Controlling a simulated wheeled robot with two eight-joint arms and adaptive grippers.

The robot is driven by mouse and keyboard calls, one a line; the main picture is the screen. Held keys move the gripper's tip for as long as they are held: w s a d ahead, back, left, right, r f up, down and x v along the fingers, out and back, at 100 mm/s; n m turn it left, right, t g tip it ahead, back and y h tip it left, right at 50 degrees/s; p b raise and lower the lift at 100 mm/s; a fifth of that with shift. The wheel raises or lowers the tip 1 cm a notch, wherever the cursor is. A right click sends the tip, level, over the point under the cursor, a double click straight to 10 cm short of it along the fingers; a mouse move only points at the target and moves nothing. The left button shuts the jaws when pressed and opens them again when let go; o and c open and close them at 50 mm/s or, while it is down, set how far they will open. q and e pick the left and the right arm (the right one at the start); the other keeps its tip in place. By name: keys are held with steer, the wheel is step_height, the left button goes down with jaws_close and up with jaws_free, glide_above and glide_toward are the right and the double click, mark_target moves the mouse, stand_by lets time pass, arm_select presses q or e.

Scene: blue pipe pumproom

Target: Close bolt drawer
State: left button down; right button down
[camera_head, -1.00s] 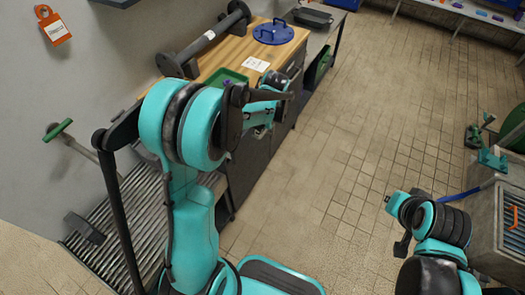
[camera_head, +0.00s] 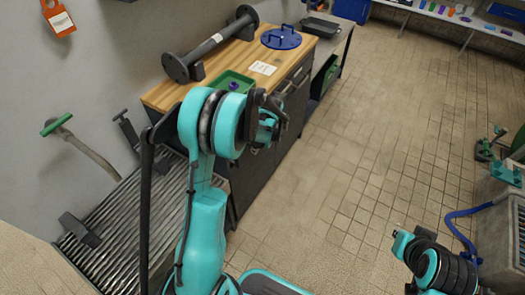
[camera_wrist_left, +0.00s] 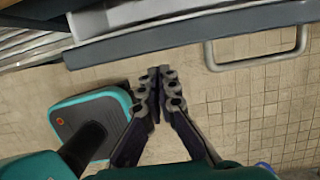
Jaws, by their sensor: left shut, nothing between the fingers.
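The workbench cabinet (camera_head: 254,183) with a wooden top stands left of centre in the head view, with bar handles on its front. In the left wrist view, a grey drawer front (camera_wrist_left: 150,42) crosses the top with its metal handle (camera_wrist_left: 256,61). A pale inner edge shows behind it, so the drawer looks partly pulled out. My left gripper (camera_wrist_left: 160,82) is shut and empty, just in front of the drawer front, left of the handle. In the head view my left arm hides most of this gripper and the drawer. My right arm (camera_head: 430,262) is at lower right; its fingers are unclear.
A green tray (camera_head: 219,80) with a purple piece, a dark flanged pipe (camera_head: 212,44) and a blue lid (camera_head: 281,38) are on the bench. A slatted rack (camera_head: 120,225) is at left. Open tiled floor (camera_head: 345,150) lies to the right.

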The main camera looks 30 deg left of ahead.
arm_select(q)
steer(key=shift+a, duration=0.7)
steer(key=a, duration=0.5)
steer(key=shift+w, duration=0.25)
steer(key=shift+r, duration=0.1)
